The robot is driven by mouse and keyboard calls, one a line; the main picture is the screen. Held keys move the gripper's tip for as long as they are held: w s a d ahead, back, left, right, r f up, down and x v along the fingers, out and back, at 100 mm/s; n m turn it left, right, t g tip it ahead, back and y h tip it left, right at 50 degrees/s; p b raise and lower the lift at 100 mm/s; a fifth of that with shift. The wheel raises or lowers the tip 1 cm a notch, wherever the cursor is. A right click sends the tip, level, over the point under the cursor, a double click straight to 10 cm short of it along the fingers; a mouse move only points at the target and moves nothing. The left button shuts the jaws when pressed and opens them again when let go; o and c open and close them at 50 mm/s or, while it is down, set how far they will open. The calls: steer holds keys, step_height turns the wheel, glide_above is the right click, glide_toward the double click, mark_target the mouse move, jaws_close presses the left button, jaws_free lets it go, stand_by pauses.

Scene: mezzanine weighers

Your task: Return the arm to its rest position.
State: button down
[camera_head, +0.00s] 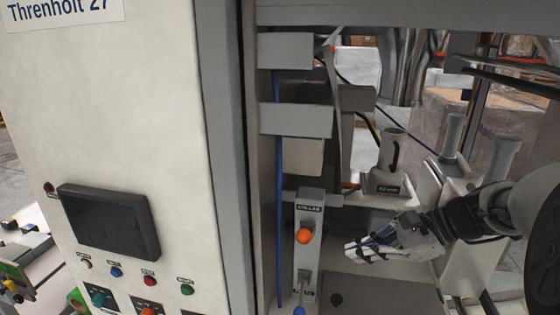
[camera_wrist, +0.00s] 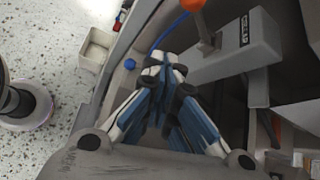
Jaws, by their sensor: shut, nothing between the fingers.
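My gripper (camera_head: 362,249) is in the head view at the end of my arm, which comes in from the right edge. Its fingers point left, toward a grey upright lever block (camera_head: 308,262) with an orange knob (camera_head: 303,236). A gap shows between the fingertips and the block. In the wrist view the fingertips (camera_wrist: 166,65) are together with nothing between them. The grey block (camera_wrist: 235,48) and its orange-topped lever (camera_wrist: 193,6) show beyond them, up and to the right.
A pale cabinet with a dark screen (camera_head: 108,221) and several coloured buttons stands at the left. A grey unit with a handle (camera_head: 390,160) sits on a shelf behind my gripper. A blue knob (camera_head: 299,311) is low in front. Machine walls surround the gripper.

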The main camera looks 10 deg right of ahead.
steer(key=s+a+f+n+g+h+b, duration=0.35)
steer(key=s+a+f+n+b, duration=0.5)
steer(key=s+f+b, duration=0.3)
steer(key=s+f+n+t+h+b, duration=0.1)
steer(key=s+f+n+h+b, duration=0.1)
steer(key=s+f+n+b, duration=0.3)
steer(key=s+f+n+t+h+b, duration=0.2)
steer(key=s+f+n+b, duration=0.3)
steer(key=f, duration=0.4)
steer(key=shift+s+d+f+h+b, duration=0.25)
steer(key=shift+d+f+h+b, duration=0.2)
steer(key=shift+h, duration=0.3)
